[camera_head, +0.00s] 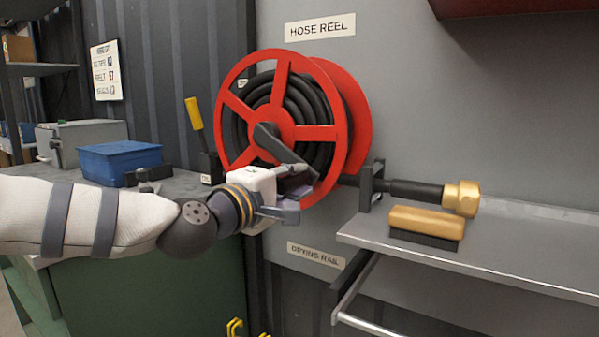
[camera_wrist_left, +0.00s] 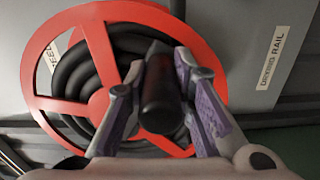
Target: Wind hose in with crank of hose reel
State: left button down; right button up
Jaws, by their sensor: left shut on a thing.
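The red hose reel (camera_head: 338,133) is mounted on the grey wall, with the black hose (camera_head: 255,98) coiled inside its spoked rim. Its dark crank (camera_head: 270,143) runs from the hub down and right to my left gripper (camera_head: 297,192). In the left wrist view my left gripper (camera_wrist_left: 162,72) is shut on the black crank handle (camera_wrist_left: 161,98), with a finger on either side. The gripper hides most of the handle in the head view. The hose's free end with its brass nozzle (camera_head: 461,198) lies at a bracket right of the reel. My right gripper is not in view.
A metal shelf (camera_head: 520,258) at the right holds a brush (camera_head: 427,222). Below it is a drying rail (camera_head: 357,292). A bench at the left carries a blue bin (camera_head: 120,161) and a grey toolbox (camera_head: 75,140). A yellow-handled tool (camera_head: 194,113) stands close left of the reel.

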pick_arm(q)
jog(key=shift+w+a+f+m, duration=0.4)
jog(key=shift+a+f+m, duration=0.15)
jog(key=shift+f+m, duration=0.2)
jog(key=shift+a+b, duration=0.1)
jog(key=shift+b, duration=0.2)
jog(key=c, duration=1.4)
grip_release()
jog(key=shift+o, duration=0.2)
jog(key=shift+w, duration=0.1)
jog(key=shift+f, duration=0.1)
jog(key=shift+s+a, duration=0.1)
jog(key=shift+s, duration=0.15)
jog(key=v, duration=1.1)
jog(key=shift+s+a, duration=0.2)
